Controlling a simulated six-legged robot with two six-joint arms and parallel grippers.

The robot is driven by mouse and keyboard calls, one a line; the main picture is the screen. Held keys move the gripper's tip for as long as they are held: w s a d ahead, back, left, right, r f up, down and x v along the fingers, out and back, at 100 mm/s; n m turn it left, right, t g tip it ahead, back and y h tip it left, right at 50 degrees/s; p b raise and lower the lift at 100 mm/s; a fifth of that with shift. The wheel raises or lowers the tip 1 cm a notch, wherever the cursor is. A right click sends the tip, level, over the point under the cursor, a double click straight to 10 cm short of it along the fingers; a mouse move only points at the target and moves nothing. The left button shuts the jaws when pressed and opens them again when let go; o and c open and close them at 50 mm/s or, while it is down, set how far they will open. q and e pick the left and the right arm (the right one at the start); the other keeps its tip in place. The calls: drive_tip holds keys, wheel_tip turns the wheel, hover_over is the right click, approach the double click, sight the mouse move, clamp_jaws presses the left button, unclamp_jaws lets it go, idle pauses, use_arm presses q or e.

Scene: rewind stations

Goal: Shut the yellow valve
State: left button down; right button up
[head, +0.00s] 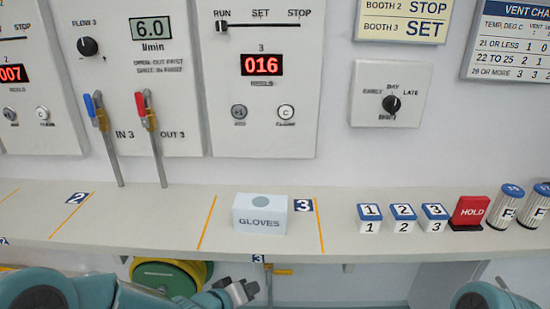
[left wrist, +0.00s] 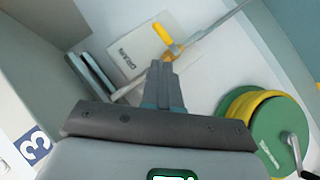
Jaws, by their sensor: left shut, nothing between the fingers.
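The yellow valve handle (head: 283,271) shows below the bench front, under station 3, sticking out to the right of a thin pipe. In the left wrist view the yellow valve handle (left wrist: 162,33) sits on a grey slanting pipe, in front of a plate marked DRAIN (left wrist: 130,62). The handle lies at an angle across the pipe. My left gripper (head: 243,290) is below the bench edge, left of the valve. In the left wrist view its closed fingers (left wrist: 161,66) point towards the handle, empty, with a gap between. My right gripper is out of the frames.
A green and yellow reel (head: 165,276) hangs under the bench, left of my left gripper; it also shows in the wrist view (left wrist: 265,125). The bench edge (head: 150,243) is above the gripper. A gloves box (head: 259,222) stands on the bench.

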use_arm(q)
drive_tip(key=s+a+f+n+g+y, duration=0.1)
drive_tip(key=s+f, duration=0.2)
drive_tip(key=f, duration=0.2)
drive_tip(key=s+a+f+n+g, duration=0.1)
drive_tip(key=s+a+f+g, duration=0.15)
drive_tip(key=f, duration=0.35)
drive_tip(key=s+f+m+g, duration=0.1)
drive_tip(key=s+f+g, duration=0.1)
drive_tip(key=s+f, duration=0.35)
drive_tip(key=s+a+f+m+g+y, duration=0.1)
drive_tip(key=s+f+m+g, duration=0.1)
drive_tip(key=s, duration=0.6)
drive_tip(key=s+f+m+g, duration=0.1)
drive_tip(key=s+f+g, duration=0.15)
drive_tip(key=s, duration=0.45)
wheel_tip(320, 180, up, 18)
drive_tip(key=p, duration=1.9)
drive_tip(key=shift+t, duration=0.4)
drive_tip(key=shift+f, duration=0.1)
drive_tip(key=shift+s, duration=0.1)
